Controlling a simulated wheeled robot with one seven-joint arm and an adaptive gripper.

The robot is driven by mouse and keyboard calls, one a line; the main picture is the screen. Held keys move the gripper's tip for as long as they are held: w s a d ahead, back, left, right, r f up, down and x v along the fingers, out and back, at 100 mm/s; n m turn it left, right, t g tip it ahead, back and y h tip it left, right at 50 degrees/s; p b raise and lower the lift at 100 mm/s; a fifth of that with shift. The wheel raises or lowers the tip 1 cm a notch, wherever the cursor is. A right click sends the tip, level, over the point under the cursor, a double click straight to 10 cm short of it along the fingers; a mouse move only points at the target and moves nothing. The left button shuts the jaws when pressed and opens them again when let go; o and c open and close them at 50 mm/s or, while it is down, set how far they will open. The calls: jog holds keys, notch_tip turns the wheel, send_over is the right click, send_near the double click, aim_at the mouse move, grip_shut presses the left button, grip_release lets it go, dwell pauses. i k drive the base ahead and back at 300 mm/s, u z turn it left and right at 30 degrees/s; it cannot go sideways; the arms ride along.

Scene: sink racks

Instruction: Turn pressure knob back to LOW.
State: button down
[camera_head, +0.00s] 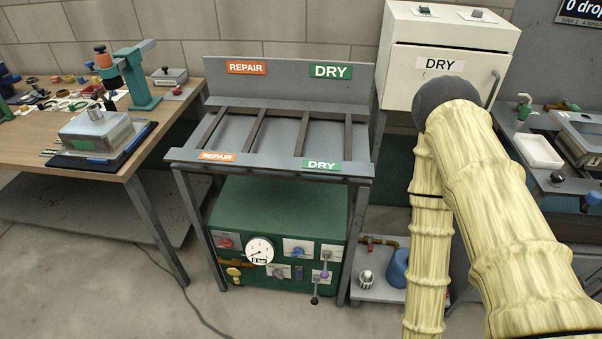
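A green machine (282,202) stands on the floor under the rack table, its front panel facing me. The panel carries a round white gauge (259,250) that seems to read 0 bar. A red knob (225,243) sits left of the gauge, and a blue knob (298,251) sits on a pale plate to its right. A grey knob (278,270) is lower, beside a purple-tipped lever (325,264). The labels are too small to read, so I cannot tell which is the pressure knob or where LOW is. My gripper is not in view; only my pale yellow arm shows at right.
The grey rack table (270,172) with REPAIR and DRY signs overhangs the machine, its legs flanking the panel. A low shelf (378,290) with a blue container (398,268) is at right. A wooden bench (60,150) stands left. Floor before the panel is mostly clear.

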aim_at(297, 251)
jog(key=z, duration=1.05)
jog(key=k, duration=0.85)
jog(key=u, duration=1.4)
